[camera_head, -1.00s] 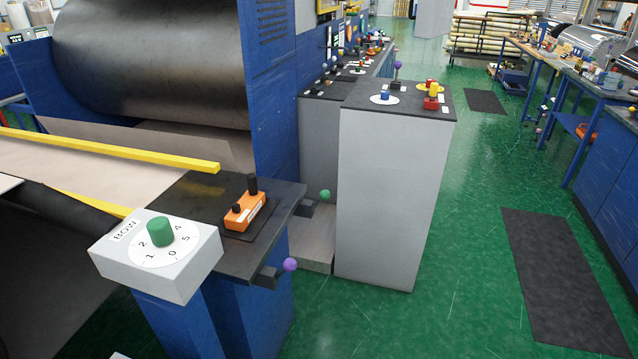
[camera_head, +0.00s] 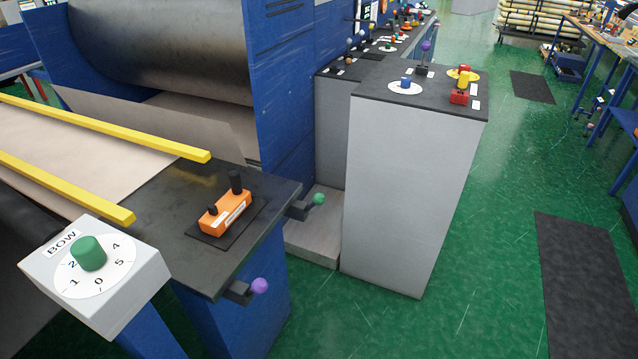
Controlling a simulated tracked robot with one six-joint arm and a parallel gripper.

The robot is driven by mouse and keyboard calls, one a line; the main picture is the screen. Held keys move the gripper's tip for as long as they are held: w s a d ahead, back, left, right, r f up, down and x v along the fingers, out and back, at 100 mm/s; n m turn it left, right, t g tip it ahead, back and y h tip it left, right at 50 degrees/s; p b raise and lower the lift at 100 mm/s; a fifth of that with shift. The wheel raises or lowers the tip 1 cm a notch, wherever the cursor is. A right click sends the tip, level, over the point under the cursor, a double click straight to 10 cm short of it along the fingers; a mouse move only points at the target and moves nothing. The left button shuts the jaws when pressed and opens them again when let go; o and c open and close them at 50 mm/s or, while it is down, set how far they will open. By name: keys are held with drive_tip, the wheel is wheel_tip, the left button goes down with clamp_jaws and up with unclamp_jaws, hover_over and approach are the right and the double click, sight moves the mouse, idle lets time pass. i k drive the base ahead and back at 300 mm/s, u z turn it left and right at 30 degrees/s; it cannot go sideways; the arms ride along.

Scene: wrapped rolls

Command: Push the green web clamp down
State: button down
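A lever with a green ball (camera_head: 319,199) sticks out from the right side of the dark-topped blue table, at its far corner. Its short black arm (camera_head: 298,210) points right and slightly up. A similar lever with a purple ball (camera_head: 260,286) sits nearer on the same side. No label shows which part is the web clamp; the green-ball lever looks the likeliest. A green knob (camera_head: 88,252) also sits on a white numbered dial box marked BOW at the lower left. My gripper is not in view, and nothing touches the green-ball lever.
An orange box (camera_head: 227,209) with black knobs lies on the dark tabletop (camera_head: 176,237). A tall grey cabinet (camera_head: 405,180) with coloured controls stands right of the levers, with a low grey block (camera_head: 312,232) beside it. Green floor (camera_head: 480,270) is open on the right.

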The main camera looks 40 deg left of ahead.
sight(318, 198)
drive_tip(key=i, duration=1.8)
drive_tip(key=u, duration=3.5)
